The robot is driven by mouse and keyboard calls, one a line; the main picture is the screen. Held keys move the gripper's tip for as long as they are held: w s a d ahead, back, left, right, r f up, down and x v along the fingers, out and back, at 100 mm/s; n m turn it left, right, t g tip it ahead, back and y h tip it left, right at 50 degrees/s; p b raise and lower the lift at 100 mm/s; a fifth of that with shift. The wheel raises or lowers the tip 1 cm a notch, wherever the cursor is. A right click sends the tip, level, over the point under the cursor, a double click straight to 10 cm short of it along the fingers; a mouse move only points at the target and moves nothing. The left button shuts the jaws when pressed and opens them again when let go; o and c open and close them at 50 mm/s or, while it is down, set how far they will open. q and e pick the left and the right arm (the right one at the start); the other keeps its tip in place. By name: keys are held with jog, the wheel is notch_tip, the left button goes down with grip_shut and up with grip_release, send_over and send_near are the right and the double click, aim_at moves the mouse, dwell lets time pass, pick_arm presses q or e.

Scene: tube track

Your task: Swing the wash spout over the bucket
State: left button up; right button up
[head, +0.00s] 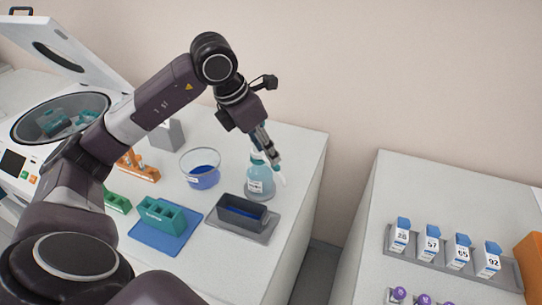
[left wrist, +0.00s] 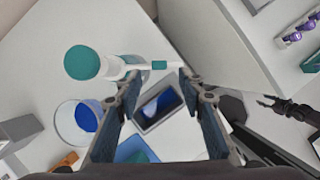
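The wash bottle (head: 260,182), pale blue with a label and a teal top, stands upright near the right end of the bench. In the left wrist view its teal cap (left wrist: 82,62) shows from above. Its white spout (left wrist: 143,65), with a teal band, points right in that view. The dark grey rectangular bucket (head: 240,209), blue inside, sits in a grey tray beside the bottle. The spout does not lie over it. My left gripper (head: 278,160) is above the bottle; in the wrist view its open fingers (left wrist: 157,76) lie either side of the spout's outer part.
A clear bowl with blue contents (head: 201,170) stands left of the bottle. A teal rack (head: 162,214) lies on a blue mat (head: 165,240). An open centrifuge (head: 55,130) is at far left. A second bench (head: 415,180) with several numbered boxes stands right, across a gap.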

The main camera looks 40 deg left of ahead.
aim_at(273, 169)
pick_arm(q)
jog(key=p+x, duration=0.1)
jog(key=x, duration=0.4)
jog(key=shift+w+f, duration=0.1)
jog(key=shift+f, duration=0.15)
jog(key=c, duration=1)
pick_arm(e)
jog(key=shift+s+d+r, duration=0.15)
jog(key=shift+r, duration=0.6)
